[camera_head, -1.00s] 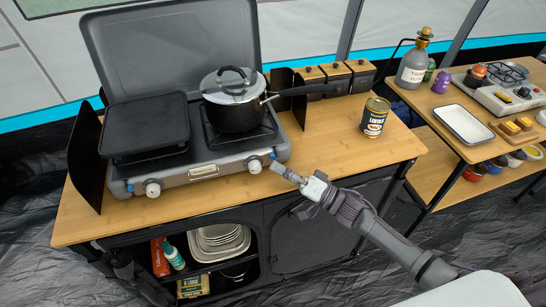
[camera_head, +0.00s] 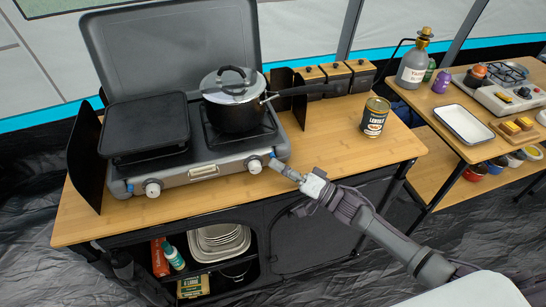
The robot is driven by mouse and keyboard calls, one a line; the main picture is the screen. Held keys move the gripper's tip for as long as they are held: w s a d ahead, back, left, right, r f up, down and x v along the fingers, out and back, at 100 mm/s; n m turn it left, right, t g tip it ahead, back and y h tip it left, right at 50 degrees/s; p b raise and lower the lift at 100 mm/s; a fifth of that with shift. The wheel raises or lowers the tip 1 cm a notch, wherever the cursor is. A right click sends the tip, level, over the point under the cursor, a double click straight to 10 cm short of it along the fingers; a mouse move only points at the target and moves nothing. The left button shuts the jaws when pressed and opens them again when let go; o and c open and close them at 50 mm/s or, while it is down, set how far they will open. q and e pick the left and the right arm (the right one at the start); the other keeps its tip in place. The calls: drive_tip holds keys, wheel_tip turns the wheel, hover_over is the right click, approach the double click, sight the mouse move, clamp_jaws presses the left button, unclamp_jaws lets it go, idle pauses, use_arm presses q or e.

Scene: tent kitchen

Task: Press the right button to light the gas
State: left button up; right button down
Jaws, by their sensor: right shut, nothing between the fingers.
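A grey two-burner camp stove (camera_head: 195,181) stands on the wooden table with its lid up. Its front has a white left knob (camera_head: 152,188), a white right knob (camera_head: 254,165) and, just right of that knob, a small blue right button (camera_head: 272,155). My right gripper (camera_head: 275,165) is shut and empty. Its tips are at the stove's front right corner, just below the right button; I cannot tell whether they touch it. The fingertips partly cover that corner. No flame shows under the pot. My left gripper is not in view.
A lidded black pot (camera_head: 235,115) sits on the right burner, its handle pointing right. A black griddle (camera_head: 145,125) covers the left side. A can (camera_head: 375,117) stands on the table (camera_head: 335,150). The tabletop between stove and can is clear.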

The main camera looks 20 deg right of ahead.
drive_tip(key=shift+w+d+r, duration=0.15)
drive_tip(key=shift+w+r, duration=0.15)
drive_tip(key=shift+w, duration=0.1)
idle(1.4)
drive_tip(key=shift+s+f, duration=0.5)
drive_tip(key=shift+f, duration=0.15)
drive_tip(key=shift+s, duration=0.1)
drive_tip(key=shift+s+p, duration=0.5)
drive_tip(key=shift+p, duration=0.15)
drive_tip(key=s+p, duration=0.1)
drive_tip(key=s, duration=0.2)
drive_tip(key=shift+s+r+p, duration=0.1)
drive_tip(key=shift+s+p, duration=0.3)
